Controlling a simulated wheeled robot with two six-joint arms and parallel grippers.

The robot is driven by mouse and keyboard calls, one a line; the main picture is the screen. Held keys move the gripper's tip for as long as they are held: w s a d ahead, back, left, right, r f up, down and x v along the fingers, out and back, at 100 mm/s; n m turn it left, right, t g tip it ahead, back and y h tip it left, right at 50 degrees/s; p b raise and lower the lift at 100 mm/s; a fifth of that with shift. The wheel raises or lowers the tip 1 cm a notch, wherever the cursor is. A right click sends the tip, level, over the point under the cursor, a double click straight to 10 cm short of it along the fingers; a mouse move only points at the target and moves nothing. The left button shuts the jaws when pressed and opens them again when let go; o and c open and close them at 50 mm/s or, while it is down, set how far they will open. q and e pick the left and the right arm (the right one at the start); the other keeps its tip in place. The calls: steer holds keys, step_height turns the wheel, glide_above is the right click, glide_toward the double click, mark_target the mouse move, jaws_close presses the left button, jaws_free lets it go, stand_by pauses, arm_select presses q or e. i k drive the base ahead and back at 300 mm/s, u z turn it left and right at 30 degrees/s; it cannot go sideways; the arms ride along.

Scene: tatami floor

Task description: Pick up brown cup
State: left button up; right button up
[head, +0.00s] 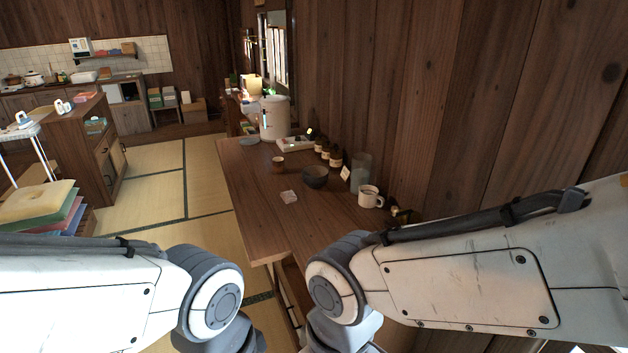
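A small brown cup (278,164) stands upright on the wooden table (246,192), left of a dark bowl (315,176) and apart from it. Nothing touches the cup. My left arm comes in from the left and my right arm from the right, both in the foreground short of the cup. Both grippers are below the picture edge, so their fingers are hidden.
A white mug (370,196), a glass cylinder (361,172), several brown jars (335,159) and a white container (274,118) stand along the wall side. A small clear item (289,196) lies near the cup. Tatami floor (155,170) is open left of the table.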

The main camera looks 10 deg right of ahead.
mark_target(278, 165)
steer(key=u, duration=0.9)
steer(key=i, duration=4.9)
steer(key=z, duration=3.4)
